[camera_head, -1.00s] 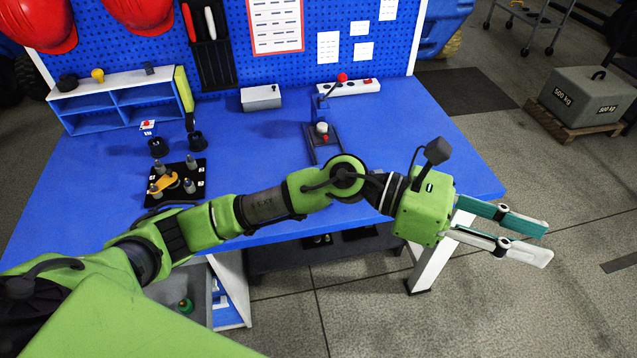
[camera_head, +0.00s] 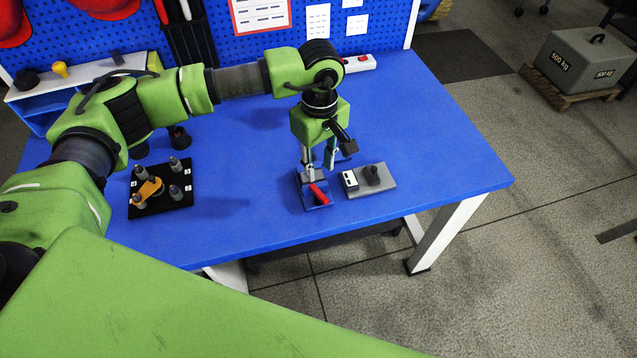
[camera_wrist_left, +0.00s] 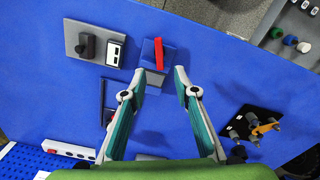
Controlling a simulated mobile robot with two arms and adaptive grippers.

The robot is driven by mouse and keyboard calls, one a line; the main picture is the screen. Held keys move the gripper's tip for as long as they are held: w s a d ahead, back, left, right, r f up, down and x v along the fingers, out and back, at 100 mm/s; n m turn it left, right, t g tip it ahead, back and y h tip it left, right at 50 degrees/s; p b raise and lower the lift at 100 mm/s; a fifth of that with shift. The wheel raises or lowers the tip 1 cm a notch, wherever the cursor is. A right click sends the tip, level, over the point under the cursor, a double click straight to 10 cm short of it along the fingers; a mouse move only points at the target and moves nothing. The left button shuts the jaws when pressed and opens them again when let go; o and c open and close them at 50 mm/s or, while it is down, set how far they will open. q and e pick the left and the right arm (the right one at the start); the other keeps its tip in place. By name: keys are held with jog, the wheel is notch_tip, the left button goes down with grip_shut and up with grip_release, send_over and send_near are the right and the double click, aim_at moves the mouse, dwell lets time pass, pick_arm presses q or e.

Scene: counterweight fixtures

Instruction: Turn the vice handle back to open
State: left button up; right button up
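The vice (camera_head: 306,192) is a small blue block with a bright red handle (camera_head: 319,194), near the bench's front edge in the head view. The handle lies slanted across it. In the left wrist view the vice (camera_wrist_left: 146,53) is just beyond the fingertips, with the red handle (camera_wrist_left: 158,54) showing as a short bar. My left gripper (camera_head: 319,172) points down over the vice. The fingers partly hide the vice's back in the head view. My right gripper is not in view.
A grey plate with a black knob (camera_head: 373,173) sits right beside the vice. A black board with pegs (camera_head: 160,205) is to the left. A power strip (camera_head: 359,63) lies at the back. The blue bench (camera_head: 440,150) is clear to the right.

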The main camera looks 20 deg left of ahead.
pick_arm(q)
jog(key=p, duration=0.1)
send_over(319, 192)
notch_tip(319, 192, down, 4)
jog(key=shift+s+f, duration=0.1)
jog(key=shift+s, duration=0.05)
notch_tip(319, 192, down, 5)
jog(key=shift+f+p, duration=0.1)
jog(key=shift+p, duration=0.6)
jog(key=shift+f, duration=0.35)
jog(key=shift+c, duration=0.4)
jog(key=c, duration=0.7)
grip_shut()
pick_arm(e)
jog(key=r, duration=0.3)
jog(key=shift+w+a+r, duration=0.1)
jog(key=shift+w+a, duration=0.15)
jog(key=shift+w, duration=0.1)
